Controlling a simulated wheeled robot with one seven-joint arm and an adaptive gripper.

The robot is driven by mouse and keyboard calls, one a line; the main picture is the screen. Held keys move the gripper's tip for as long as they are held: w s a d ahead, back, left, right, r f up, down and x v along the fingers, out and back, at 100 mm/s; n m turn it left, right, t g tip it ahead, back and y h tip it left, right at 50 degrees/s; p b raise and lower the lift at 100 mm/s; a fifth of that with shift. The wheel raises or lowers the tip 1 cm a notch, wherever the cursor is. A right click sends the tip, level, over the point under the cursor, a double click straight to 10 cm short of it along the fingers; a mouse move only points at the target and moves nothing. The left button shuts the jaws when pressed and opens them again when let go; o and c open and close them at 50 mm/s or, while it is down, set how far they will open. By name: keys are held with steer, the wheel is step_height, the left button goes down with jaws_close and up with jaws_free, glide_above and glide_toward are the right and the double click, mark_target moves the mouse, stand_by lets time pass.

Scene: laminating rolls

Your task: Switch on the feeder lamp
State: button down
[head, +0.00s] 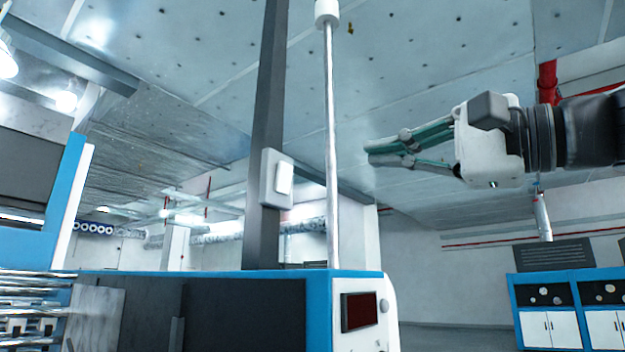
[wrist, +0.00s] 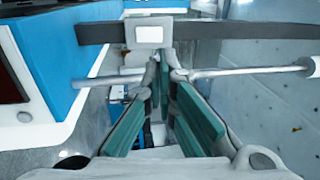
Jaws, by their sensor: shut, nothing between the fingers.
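A white wall-type switch (head: 278,180) with a pale rocker plate is fixed to a dark upright post (head: 266,110). It also shows in the wrist view (wrist: 149,35), beyond my fingertips. I cannot tell which way the rocker is set. My gripper (head: 372,152) is shut and empty, held in the air to the right of the switch and post, pointing left. Its teal-padded fingers also show in the wrist view (wrist: 164,68). A thin metal rod (head: 331,130) with a white cap stands between my gripper and the switch in the head picture. No lit feeder lamp is identifiable.
The post and rod rise from a blue and white machine (head: 318,300) with a dark red display (head: 358,311). Another blue machine with metal rollers (head: 35,300) is at the left. Blue and white cabinets (head: 548,325) stand at the far right. Air around my gripper looks clear.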

mark_target(287, 166)
steer(key=shift+w+a, duration=0.1)
steer(key=p+x, duration=0.2)
steer(key=x, duration=1.1)
steer(key=shift+w+a, duration=0.2)
steer(key=shift+a, duration=0.15)
steer(key=shift+r+p, duration=0.1)
steer(key=shift+p, duration=0.3)
